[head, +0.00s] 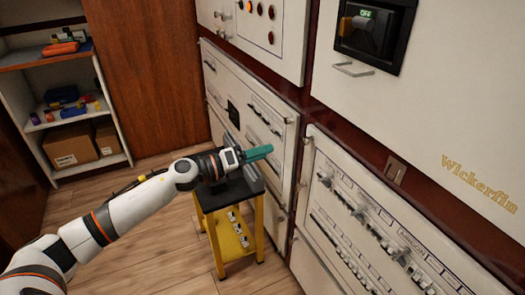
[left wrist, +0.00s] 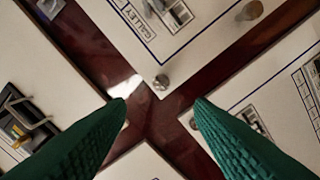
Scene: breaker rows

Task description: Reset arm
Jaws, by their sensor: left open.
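My left arm (head: 130,212) reaches in from the left of the head view, stretched toward the cream breaker panels. Its left gripper (head: 258,153) has teal fingers and sits in front of the middle panel. In the left wrist view its two ribbed fingers (left wrist: 159,104) are apart, with nothing between them but the dark red-brown frame and a panel corner behind. Whether the fingers touch anything cannot be told. My right gripper is not in view.
A lower right panel (head: 335,177) carries rows of breakers. A black switch reading OFF (head: 366,14) is at upper right. A yellow stand with a dark top (head: 212,203) is under the gripper. Shelves (head: 45,60) stand at back left. Wood floor (head: 150,260) is open at front.

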